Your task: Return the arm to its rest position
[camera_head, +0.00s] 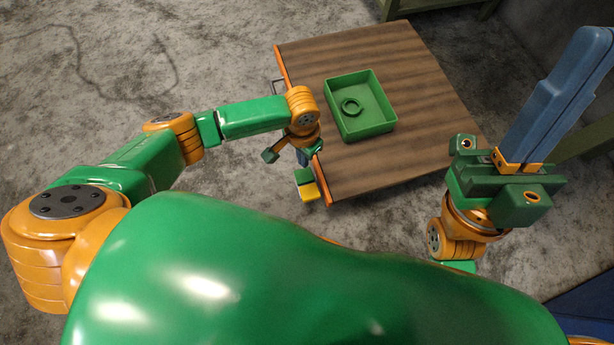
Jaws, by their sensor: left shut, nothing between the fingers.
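My left arm comes in from the left, with its elbow bent. Its gripper (307,190) hangs down just off the table's near left edge, shut and empty, clear of the tray. My right arm is folded up at the right, close to the camera. Its blue hand (557,98) points to the upper right and reaches the picture's edge. I cannot tell whether its fingers are open or shut.
A wooden table (425,85) with an orange edge stands ahead. On it, a green tray (378,128) holds a green ring (352,106). The rest of the visible tabletop is bare. Grey floor (190,55) lies open at the left.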

